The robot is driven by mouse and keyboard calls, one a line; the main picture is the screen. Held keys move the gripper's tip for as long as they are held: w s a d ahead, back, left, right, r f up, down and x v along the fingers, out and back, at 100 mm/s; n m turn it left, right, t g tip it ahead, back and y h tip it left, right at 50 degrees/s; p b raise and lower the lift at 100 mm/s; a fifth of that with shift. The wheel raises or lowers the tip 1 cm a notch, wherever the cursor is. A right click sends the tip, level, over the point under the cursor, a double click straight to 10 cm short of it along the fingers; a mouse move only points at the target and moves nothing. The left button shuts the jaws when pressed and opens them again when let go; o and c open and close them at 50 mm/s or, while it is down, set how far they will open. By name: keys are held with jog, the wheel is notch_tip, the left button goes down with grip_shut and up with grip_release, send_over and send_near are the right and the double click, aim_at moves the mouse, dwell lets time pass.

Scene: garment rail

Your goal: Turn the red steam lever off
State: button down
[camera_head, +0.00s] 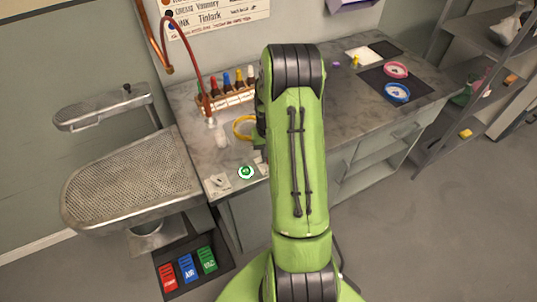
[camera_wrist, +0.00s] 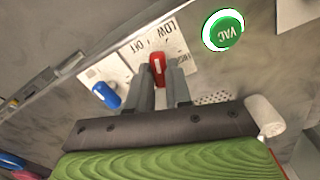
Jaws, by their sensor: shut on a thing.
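The red steam lever (camera_wrist: 158,70) stands on a white plate marked OFF, LOW and a partly covered third label (camera_wrist: 137,47) in the wrist view. My gripper (camera_wrist: 161,88) is shut on the lever, with one grey finger on each side of it. The lever's upper end is near the LOW mark, right of OFF; its exact setting is hard to tell. In the head view my green arm hides the lever and the gripper's fingers.
A blue lever (camera_wrist: 106,95) on its own plate sits close left of my fingers. A green VAC button (camera_wrist: 224,30) is to the right; it also shows in the head view (camera_head: 246,172). Bottles in a rack (camera_head: 232,97) stand behind. A perforated pressing board (camera_head: 135,180) is at left.

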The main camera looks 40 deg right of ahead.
jog(key=shift+n+b, duration=0.3)
jog(key=shift+n, duration=1.6)
jog(key=c, duration=1)
grip_release()
jog(key=shift+c, duration=0.2)
notch_tip(320, 180, up, 16)
jog(key=p, duration=0.2)
jog(key=shift+f, duration=0.1)
